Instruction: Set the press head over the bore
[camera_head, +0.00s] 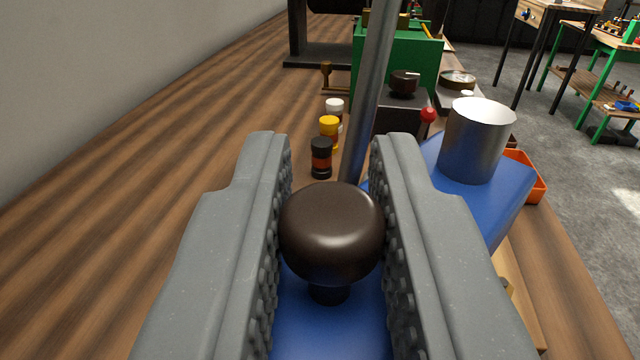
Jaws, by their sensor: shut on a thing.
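My gripper (333,150) is shut on a dark brown round knob (332,230), with one grey studded finger on each side of it. The knob stands on a short dark stem above a blue surface (325,335), which shows between the fingers. A grey metal post (369,85) rises just beyond the knob and leans to the right in the picture. At the right, a shiny metal cylinder (477,140) stands on a blue block (508,195). My fingers hide part of the blue parts, so I cannot tell how they join. I cannot make out the bore.
Several small bottles, including a black and red one (321,158), stand on the wooden bench (140,200) beyond my left finger. A green box (390,60) is behind the post. An orange tray (530,175) sits at right. The bench's left side is clear.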

